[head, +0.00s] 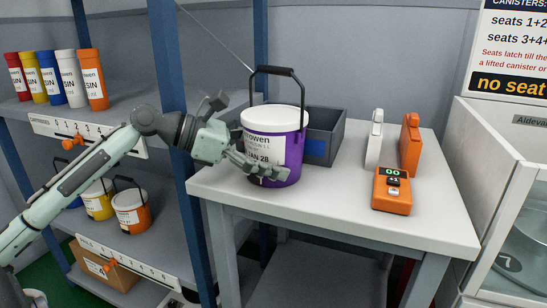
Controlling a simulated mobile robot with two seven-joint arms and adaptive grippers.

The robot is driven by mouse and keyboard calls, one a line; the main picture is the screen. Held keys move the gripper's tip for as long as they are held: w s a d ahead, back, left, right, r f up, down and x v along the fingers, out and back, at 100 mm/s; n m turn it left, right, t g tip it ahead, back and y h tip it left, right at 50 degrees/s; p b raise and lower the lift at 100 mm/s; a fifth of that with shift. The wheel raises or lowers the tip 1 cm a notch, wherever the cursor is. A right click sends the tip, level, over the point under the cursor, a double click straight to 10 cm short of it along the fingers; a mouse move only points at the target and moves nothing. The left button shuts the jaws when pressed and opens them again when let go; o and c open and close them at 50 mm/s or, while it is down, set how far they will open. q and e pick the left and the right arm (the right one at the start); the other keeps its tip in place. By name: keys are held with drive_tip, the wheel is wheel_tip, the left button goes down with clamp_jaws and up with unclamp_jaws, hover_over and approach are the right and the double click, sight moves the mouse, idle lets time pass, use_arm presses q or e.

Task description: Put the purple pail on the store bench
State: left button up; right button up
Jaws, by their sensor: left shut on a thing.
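The purple pail (291,156) has a white lid, a white label and a black handle standing upright. It is upright over the left part of the pale store bench (325,197), near its front left edge. I cannot tell whether its base touches the top. My left gripper (262,169) reaches in from the left and is shut on the pail's side, its fingers low across the label. My right gripper is out of view.
A grey bin (325,138) stands just behind the pail. A white device (375,140), an orange device (410,145) and an orange meter (392,190) stand on the bench's right part. A blue post (170,80) rises beside my left wrist. Bench top front right is clear.

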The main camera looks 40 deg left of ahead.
use_arm(q)
drive_tip(key=shift+r, duration=0.2)
drive_tip(key=o, duration=1.4)
drive_tip(key=shift+f, duration=0.25)
drive_tip(key=shift+o, duration=0.7)
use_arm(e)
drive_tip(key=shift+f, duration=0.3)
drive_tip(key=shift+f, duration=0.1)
use_arm(q)
drive_tip(key=shift+s+a+r, duration=0.2)
drive_tip(key=shift+s+r, duration=0.05)
drive_tip(key=shift+r, duration=0.05)
drive_tip(key=v, duration=0.5)
drive_tip(key=shift+s+a+r, duration=0.1)
drive_tip(key=shift+s+a, duration=0.05)
drive_tip(key=shift+s+a+r+p, duration=0.3)
drive_tip(key=shift+s+a, duration=0.1)
drive_tip(key=shift+s, duration=0.1)
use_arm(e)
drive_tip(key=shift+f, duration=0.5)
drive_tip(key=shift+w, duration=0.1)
